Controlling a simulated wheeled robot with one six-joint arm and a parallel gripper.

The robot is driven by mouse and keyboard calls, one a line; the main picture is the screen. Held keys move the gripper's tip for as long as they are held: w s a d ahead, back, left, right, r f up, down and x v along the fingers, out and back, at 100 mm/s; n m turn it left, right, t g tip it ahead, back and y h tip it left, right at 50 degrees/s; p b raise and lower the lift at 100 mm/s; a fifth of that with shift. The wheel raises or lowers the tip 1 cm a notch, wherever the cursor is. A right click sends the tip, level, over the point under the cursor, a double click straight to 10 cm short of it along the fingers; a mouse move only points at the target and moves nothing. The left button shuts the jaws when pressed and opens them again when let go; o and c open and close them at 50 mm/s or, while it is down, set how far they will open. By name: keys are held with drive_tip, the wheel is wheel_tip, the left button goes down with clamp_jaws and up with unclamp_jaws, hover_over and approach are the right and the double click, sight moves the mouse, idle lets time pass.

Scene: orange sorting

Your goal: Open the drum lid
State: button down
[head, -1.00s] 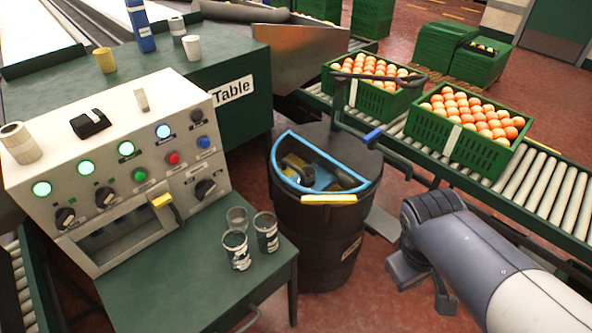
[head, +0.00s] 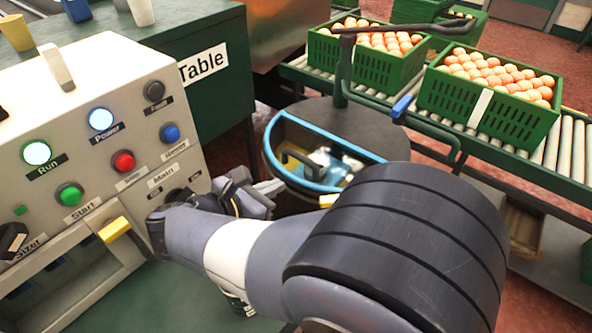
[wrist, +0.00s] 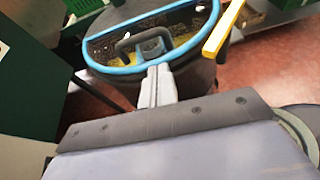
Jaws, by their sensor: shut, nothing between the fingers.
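The dark drum (head: 385,140) stands right of centre in the head view. A blue-rimmed half-round section (head: 268,150) fills the near part of its top. A dark arched handle (wrist: 128,45) and yellowish contents show within the rim in the wrist view. A yellow bar (wrist: 224,28) sits at the drum's edge; in the head view my arm hides most of it. My gripper (wrist: 160,70) is shut and empty, its tips appearing close to the near blue rim in the wrist view. I cannot tell whether they touch. In the head view my gripper (head: 272,190) is left of the drum's front.
The control panel (head: 90,130) with lit buttons stands close on the left of my gripper. A green table (head: 215,95) is behind it. Green crates of oranges (head: 490,115) sit on the roller conveyor (head: 555,150) at right. A bent dark bar (head: 345,70) rises over the drum's back.

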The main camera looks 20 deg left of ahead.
drive_tip(key=shift+n, duration=0.3)
drive_tip(key=b+x, duration=0.1)
drive_tip(key=x, duration=0.2)
drive_tip(key=a+b+x, duration=0.1)
drive_tip(key=x, duration=0.2)
drive_tip(key=b+x, duration=0.1)
drive_tip(key=x, duration=0.2)
drive_tip(key=shift+w+a+f, duration=0.2)
drive_tip(key=shift+w+a, duration=0.1)
drive_tip(key=shift+a, duration=0.05)
drive_tip(key=shift+r, duration=0.2)
